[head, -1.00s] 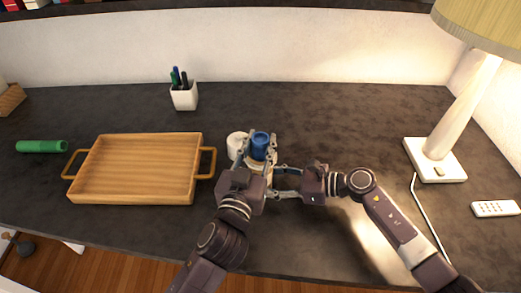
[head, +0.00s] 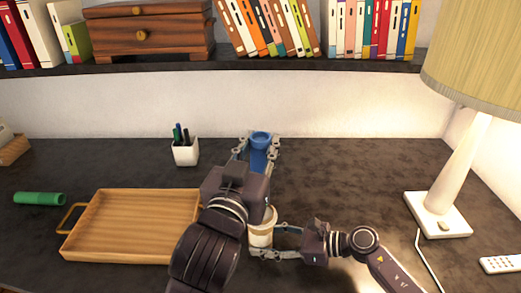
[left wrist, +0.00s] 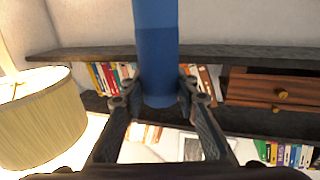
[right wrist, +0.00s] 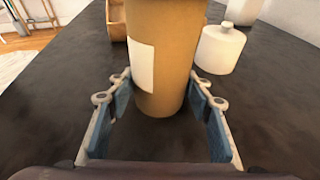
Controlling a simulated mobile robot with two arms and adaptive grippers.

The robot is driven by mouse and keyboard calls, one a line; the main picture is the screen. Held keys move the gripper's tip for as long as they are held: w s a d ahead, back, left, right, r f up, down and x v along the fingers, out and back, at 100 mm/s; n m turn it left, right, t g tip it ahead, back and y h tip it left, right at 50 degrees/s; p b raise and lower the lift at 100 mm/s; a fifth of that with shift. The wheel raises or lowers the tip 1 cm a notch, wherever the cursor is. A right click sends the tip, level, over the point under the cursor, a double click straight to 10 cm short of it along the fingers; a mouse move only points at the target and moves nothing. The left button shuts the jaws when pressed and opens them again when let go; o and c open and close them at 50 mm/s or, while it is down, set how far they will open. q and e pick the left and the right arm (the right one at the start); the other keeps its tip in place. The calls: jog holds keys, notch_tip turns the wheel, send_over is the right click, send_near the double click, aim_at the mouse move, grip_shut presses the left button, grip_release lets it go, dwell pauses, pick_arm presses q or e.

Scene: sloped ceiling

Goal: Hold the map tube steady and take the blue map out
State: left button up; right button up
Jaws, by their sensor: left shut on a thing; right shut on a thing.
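The blue map (head: 259,158) is a rolled blue cylinder, standing upright above the tube. My left gripper (head: 258,150) is shut on it near its top end; the map also shows in the left wrist view (left wrist: 156,50). My left arm hides the map's lower part, so I cannot tell whether its bottom end is still inside the tube. The map tube (head: 261,232) is tan with a pale label and stands upright on the desk. My right gripper (head: 266,242) is shut around it from the right; the tube fills the middle of the right wrist view (right wrist: 165,60).
A wooden tray (head: 130,225) lies left of the tube, a green roll (head: 40,199) beyond it. A white pen cup (head: 186,153) stands behind. A small white lidded pot (right wrist: 220,50) is near the tube. A lamp (head: 440,210) stands right; a bookshelf (head: 330,60) overhangs the back.

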jog(key=o, duration=0.9)
jog(key=shift+d, duration=0.1)
jog(key=v, duration=1.2)
